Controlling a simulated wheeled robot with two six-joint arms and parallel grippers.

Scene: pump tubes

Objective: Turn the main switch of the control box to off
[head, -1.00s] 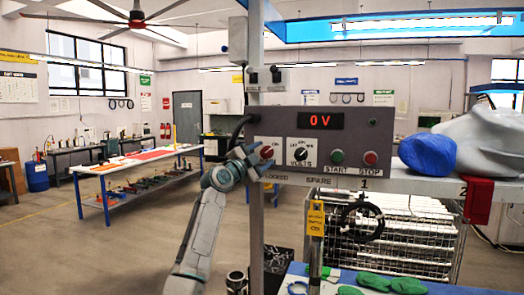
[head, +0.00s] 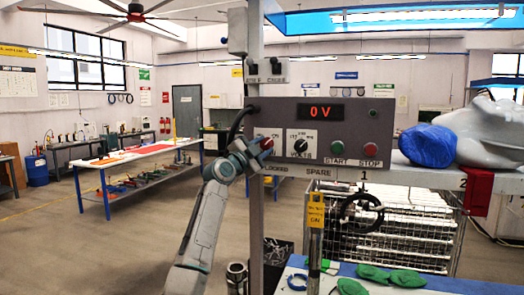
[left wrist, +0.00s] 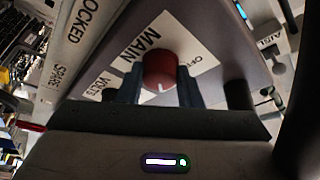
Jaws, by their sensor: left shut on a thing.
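The control box (head: 340,119) is a grey panel on a post, and its display reads 0 V. Its main switch is a red round knob (left wrist: 160,68) on a white label reading MAIN, with OFF partly legible at one side. A white pointer mark on the knob faces the lower edge in the left wrist view. My left gripper (left wrist: 160,85) is shut on the knob, one finger on each side. In the head view the left gripper (head: 252,153) covers most of the switch, with a bit of red showing. My right gripper is not in view.
On the box are a black VOLTS dial (head: 300,144), a green START button (head: 337,142) and a red STOP button (head: 370,149). A blue wrapped bundle (head: 428,150) lies on the shelf to the right. Green pieces (head: 392,277) lie on the blue-topped bench below.

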